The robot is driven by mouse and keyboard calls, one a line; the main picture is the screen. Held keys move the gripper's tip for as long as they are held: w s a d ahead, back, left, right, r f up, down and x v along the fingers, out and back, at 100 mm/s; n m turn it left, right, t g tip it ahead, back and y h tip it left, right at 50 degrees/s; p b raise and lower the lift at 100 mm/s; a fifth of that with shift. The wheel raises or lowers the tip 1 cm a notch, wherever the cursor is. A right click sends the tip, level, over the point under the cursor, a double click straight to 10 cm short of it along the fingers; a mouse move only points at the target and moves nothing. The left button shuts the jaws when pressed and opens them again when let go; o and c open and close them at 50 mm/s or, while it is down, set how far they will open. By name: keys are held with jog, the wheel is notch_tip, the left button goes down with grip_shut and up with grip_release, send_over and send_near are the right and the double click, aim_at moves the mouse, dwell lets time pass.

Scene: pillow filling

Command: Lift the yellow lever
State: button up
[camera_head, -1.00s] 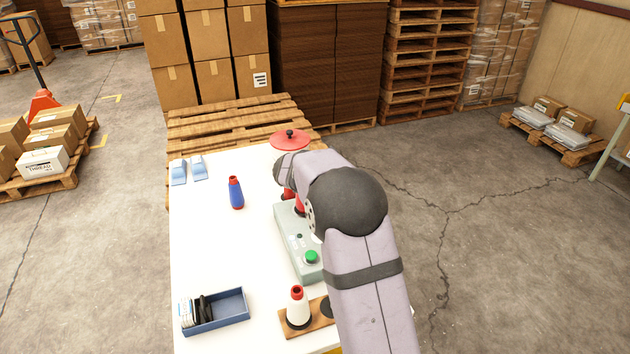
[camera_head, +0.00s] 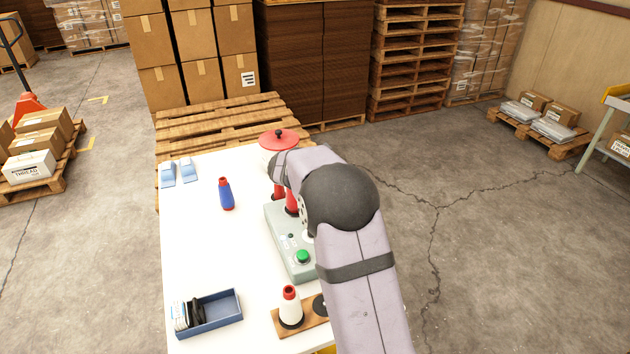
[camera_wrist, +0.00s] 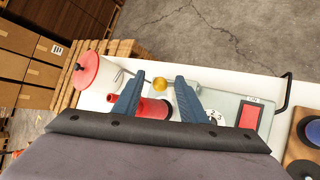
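The lever's yellow ball knob (camera_wrist: 159,84) shows in the wrist view between the two blue-grey fingers of my gripper (camera_wrist: 158,76). The fingers are open, with a gap visible on each side of the knob; I cannot tell its depth from the fingertips. A thin rod (camera_wrist: 128,71) shows left of the knob; I cannot tell whether it belongs to the lever. The grey-green machine base (camera_head: 281,238) carries a green button (camera_head: 302,256). In the head view my arm hides the knob and the fingers.
A white tub with a red lid (camera_head: 279,138) stands at the table's far end. A blue bottle-shaped spool (camera_head: 226,194), a blue tray (camera_head: 222,307) and a white cone (camera_head: 290,308) are on the white table (camera_head: 195,245).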

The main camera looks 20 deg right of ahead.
jog(key=shift+a, duration=0.2)
jog(key=b+v, duration=0.2)
jog(key=v, duration=0.5)
jog(key=shift+d+r, duration=0.1)
dwell(0.4)
jog(key=s+a+f+m+g+y, duration=0.2)
jog(key=s+a+f+m, duration=0.2)
jog(key=s, duration=0.7)
jog(key=s+a+f+m+g+y, duration=0.2)
jog(key=s+f+m, duration=0.3)
jog(key=s+m, duration=0.3)
jog(key=s+a+f+m+g+y, duration=0.2)
jog(key=s+a+f+m, duration=0.3)
jog(key=s, duration=1.1)
jog(key=shift+a+m+g+y, duration=0.35)
jog(key=shift+m+g, duration=0.15)
jog(key=shift+g, duration=0.1)
jog(key=shift+f, duration=0.1)
